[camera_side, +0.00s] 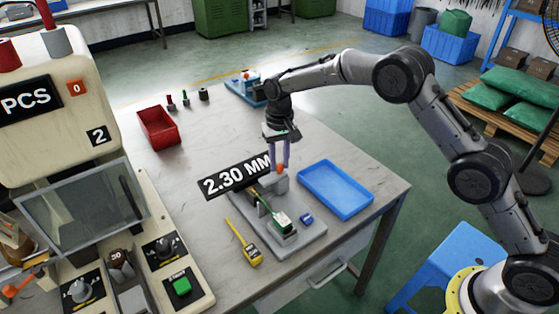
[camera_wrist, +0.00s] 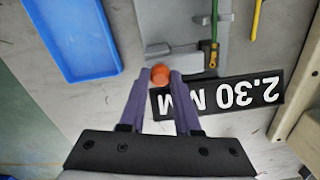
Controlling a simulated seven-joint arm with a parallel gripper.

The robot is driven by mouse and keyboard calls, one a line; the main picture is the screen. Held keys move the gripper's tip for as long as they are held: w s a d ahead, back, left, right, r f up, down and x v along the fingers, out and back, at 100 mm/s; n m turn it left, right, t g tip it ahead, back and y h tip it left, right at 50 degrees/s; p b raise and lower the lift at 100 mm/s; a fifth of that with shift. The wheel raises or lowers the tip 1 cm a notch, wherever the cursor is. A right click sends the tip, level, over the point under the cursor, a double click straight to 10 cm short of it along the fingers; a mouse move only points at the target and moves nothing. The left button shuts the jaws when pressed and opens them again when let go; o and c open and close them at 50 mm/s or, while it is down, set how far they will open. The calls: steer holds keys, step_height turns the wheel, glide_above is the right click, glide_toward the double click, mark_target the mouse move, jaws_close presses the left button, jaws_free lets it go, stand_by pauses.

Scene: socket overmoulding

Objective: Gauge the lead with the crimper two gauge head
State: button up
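My gripper (camera_side: 280,163) points down over a grey gauge fixture (camera_side: 310,230) on the bench. Its two purple fingers stand on either side of an orange knob (camera_side: 281,169) on a grey block, and appear shut on it. I cannot tell which part is the lead. A black sign reads "2.30 MM" (camera_side: 225,180).
A blue tray (camera_side: 336,190) is right of the fixture; a yellow tool (camera_side: 243,245) and small blue block (camera_side: 306,218) lie near it. A red bin (camera_side: 158,127) and another fixture (camera_side: 237,91) are farther back. A cream machine (camera_side: 60,130) stands left.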

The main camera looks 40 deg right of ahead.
jaws_close()
steer(key=shift+r, duration=0.1)
stand_by(0.9)
